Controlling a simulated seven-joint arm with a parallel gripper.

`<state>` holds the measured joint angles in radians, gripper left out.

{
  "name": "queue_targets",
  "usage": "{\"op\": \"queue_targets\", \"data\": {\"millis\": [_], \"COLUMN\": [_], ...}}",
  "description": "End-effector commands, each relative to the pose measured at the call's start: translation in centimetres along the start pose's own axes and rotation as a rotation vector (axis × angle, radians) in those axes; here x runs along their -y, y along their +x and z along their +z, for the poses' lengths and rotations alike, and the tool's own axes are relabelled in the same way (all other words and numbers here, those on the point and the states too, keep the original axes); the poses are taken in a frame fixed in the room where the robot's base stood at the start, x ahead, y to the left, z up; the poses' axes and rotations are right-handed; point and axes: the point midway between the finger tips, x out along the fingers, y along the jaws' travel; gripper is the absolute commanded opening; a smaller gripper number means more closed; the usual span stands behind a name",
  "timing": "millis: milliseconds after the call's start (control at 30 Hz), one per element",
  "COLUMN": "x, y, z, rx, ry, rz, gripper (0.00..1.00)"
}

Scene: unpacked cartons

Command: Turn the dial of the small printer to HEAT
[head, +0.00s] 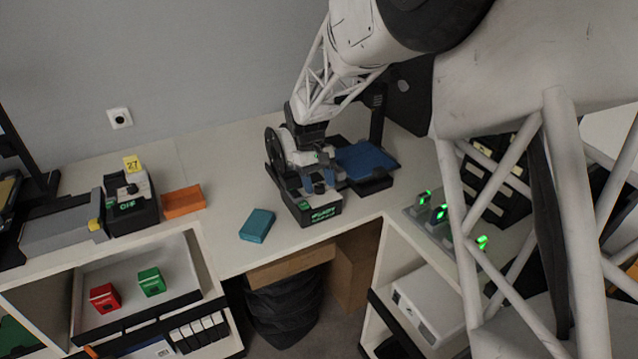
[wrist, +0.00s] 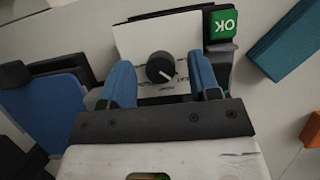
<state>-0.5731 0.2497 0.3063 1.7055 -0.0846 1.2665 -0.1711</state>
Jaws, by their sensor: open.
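The small printer (head: 371,162) stands at the desk's inner corner, with a blue bed and a black front box (head: 318,217) with a green label. In the wrist view its dial (wrist: 160,67) is a round black knob with a pale pointer mark towards the lower right. The dial sits on a white panel (wrist: 190,35); the lettering around it is too small and partly covered to read. My gripper (head: 318,182) is over the front box, its blue fingers pointing down. It is open, and the wrist view shows one finger (wrist: 122,82) either side of the dial, with gaps.
A teal box (head: 257,225) and an orange tray (head: 183,201) lie left of the printer. Green-lit switches (head: 440,213) stand on the right counter. Desk between teal box and printer is clear.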

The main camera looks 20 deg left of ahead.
Motion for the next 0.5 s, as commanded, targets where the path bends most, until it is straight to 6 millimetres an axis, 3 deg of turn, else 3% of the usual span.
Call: {"op": "queue_targets", "data": {"millis": [500], "x": [0.0], "y": [-5.6], "z": [0.0], "rx": [-0.002], "ry": [0.0], "rz": [0.0], "gripper": [0.56]}}
